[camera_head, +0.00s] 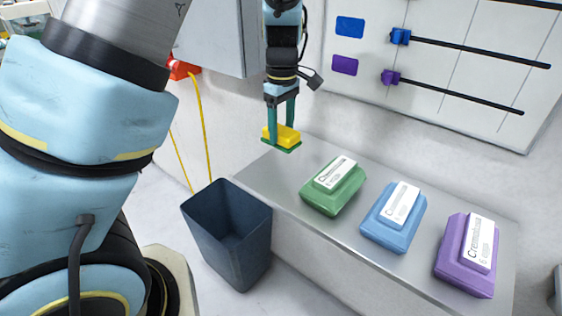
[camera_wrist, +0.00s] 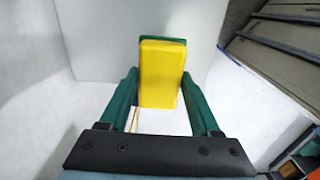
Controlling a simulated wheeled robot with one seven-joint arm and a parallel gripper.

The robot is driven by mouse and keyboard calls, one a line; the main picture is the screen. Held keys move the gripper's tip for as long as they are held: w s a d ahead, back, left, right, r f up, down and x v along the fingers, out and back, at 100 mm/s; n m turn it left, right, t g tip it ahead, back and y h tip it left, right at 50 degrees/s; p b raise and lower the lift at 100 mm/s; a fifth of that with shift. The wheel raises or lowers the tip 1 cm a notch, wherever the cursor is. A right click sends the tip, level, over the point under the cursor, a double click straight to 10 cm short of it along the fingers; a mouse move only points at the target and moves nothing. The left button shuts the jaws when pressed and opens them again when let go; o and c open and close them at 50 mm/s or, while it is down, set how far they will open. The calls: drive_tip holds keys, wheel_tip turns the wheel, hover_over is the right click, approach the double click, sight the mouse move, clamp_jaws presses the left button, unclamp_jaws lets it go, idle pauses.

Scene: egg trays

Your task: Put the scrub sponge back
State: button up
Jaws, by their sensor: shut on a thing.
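The scrub sponge (camera_head: 287,136) is a yellow block with a green pad on its lower side. My gripper (camera_head: 281,128) points down with its green fingers on either side of the sponge, at the left end of the grey metal shelf (camera_head: 285,183). In the wrist view the sponge (camera_wrist: 162,72) lies between the two fingertips of my gripper (camera_wrist: 160,95), its yellow face toward the camera and the green pad edge behind. The gripper is shut on the sponge. I cannot tell whether the green pad touches the shelf or hangs just above it.
Green (camera_head: 333,187), blue (camera_head: 394,216) and purple (camera_head: 467,254) labelled packs stand in a row on the shelf, right of the sponge. A dark open bin (camera_head: 228,232) stands on the floor at the shelf's left. A wall board with sliders (camera_head: 440,65) hangs behind. A grey cabinet (camera_head: 215,35) is at upper left.

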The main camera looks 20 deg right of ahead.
sight(281, 130)
wheel_tip(281, 130, down, 8)
drive_tip(key=shift+f+p, duration=0.25)
drive_tip(key=shift+p, duration=0.4)
drive_tip(key=o, duration=1.5)
drive_tip(key=shift+c, duration=0.2)
drive_tip(key=shift+r, duration=0.15)
wheel_tip(281, 130, up, 12)
drive_tip(key=shift+f+b, duration=0.1)
drive_tip(key=shift+b, duration=1.1)
drive_tip(key=s+a+m, duration=0.2)
drive_tip(key=a+m, duration=0.1)
drive_tip(key=a, duration=1.2)
drive_tip(key=s+a+f+m+t, duration=0.1)
drive_tip(key=a+m, duration=0.3)
drive_tip(key=a, duration=1.1)
drive_tip(key=shift+s+a+f+t, duration=0.15)
drive_tip(key=shift+s+f+t, duration=0.15)
drive_tip(key=shift+s, duration=0.15)
